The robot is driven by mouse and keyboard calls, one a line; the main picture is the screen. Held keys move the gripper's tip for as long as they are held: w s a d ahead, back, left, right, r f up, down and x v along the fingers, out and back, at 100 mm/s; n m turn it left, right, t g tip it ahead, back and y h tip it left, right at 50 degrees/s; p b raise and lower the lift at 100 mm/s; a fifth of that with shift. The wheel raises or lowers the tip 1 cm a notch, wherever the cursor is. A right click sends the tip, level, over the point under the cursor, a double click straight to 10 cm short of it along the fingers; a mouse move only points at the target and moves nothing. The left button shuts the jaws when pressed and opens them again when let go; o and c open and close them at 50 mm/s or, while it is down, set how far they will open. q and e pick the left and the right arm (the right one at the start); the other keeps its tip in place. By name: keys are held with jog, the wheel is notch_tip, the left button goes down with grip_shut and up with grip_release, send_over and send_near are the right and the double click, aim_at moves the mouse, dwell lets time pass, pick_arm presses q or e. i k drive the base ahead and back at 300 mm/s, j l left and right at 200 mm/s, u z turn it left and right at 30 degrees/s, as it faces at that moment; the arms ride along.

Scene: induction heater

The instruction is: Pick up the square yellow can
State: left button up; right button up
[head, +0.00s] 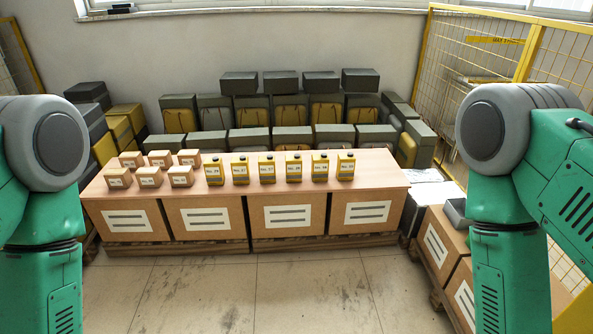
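Several square yellow cans with dark caps and dark labels stand upright in a row on the wooden tabletop. From left to right they include one at the left end (214,170), one beside it (240,169), one in the middle (267,168), one right of the middle (293,167), another (320,167) and one at the right end (346,165). They stand slightly apart. Only the green and grey links of my two arms show, at the left and right edges. Both grippers are out of view, and nothing touches the cans.
Several small cardboard boxes (150,176) sit on the left of the tabletop (385,178). Large labelled boxes (290,231) form its front. Grey and yellow cases (250,138) are stacked behind. A yellow mesh fence (500,55) and more boxes (440,262) stand at the right. The floor (250,290) in front is clear.

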aim_at(294, 162)
jog(key=i+z, duration=0.1)
jog(key=i, duration=0.5)
jog(key=i+j+z, duration=0.1)
jog(key=i, duration=0.45)
jog(key=i+j+z, duration=0.1)
jog(key=i, duration=0.5)
jog(key=i+l+z, duration=0.15)
jog(key=i+l, duration=0.75)
jog(key=i, duration=0.05)
